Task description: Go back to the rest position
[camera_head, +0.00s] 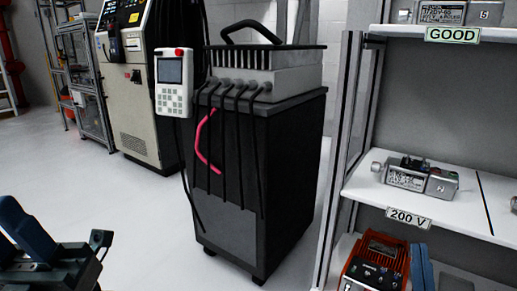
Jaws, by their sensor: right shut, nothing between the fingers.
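A black wheeled cabinet (265,165) with hanging cables and a white keypad pendant (174,85) stands in the middle. At right, a shelf rack (345,130) holds a grey servo device (415,178) above an orange device (378,262). Floor (115,195) left of the cabinet is clear.

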